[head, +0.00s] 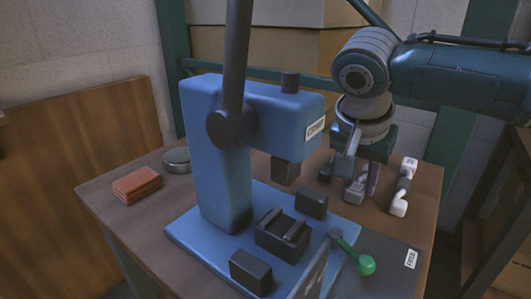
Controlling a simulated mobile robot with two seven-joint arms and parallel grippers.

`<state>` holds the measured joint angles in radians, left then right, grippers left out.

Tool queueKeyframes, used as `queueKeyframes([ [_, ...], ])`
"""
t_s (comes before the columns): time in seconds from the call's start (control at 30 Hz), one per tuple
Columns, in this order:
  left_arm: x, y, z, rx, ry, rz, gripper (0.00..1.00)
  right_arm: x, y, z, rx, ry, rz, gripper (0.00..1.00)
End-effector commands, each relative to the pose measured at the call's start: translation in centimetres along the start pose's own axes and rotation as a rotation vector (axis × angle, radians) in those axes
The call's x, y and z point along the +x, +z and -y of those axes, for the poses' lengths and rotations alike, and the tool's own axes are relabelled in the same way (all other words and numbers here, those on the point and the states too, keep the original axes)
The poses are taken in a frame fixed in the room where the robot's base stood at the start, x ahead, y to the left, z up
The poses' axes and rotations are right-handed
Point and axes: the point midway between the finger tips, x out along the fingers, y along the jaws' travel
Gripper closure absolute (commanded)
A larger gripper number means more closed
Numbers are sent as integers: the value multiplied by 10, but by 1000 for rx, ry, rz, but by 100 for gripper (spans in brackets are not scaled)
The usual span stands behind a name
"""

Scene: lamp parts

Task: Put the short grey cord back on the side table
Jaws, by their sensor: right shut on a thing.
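My right gripper (361,176) reaches down from the upper right, behind the blue press. It is shut on a small grey piece (354,193) low over the table, which looks like the short grey cord; the fingers hide part of it, and I cannot tell whether it touches the table. My left gripper is out of view.
The blue press (215,150) with a dark lever (237,70) fills the middle of the brown table (105,200). A green-knobbed handle (365,265) sticks out at its front right. An orange block (138,185) and a round grey tin (177,160) are at left. Cardboard boxes (270,50) stand behind.

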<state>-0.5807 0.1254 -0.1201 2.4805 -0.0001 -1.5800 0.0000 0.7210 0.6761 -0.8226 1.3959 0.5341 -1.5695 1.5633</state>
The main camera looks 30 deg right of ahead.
Motion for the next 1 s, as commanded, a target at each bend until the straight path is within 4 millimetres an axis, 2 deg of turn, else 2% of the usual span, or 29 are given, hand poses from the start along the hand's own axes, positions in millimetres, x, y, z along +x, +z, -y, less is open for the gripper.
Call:
queueKeyframes([
  [0.1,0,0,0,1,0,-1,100,3,2,0,0,1,1,100],
  [0.13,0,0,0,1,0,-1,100,3,1,0,0,0,1,64],
  [0.37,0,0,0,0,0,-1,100,3,1,0,0,0,0,38],
  [0.7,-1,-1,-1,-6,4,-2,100,-3,-1,0,0,-1,-1,36],
  [0.83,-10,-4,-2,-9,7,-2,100,-24,-1,1,-1,-3,0,36],
  [1.0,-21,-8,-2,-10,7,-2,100,-64,-2,1,-1,-5,1,36],
])
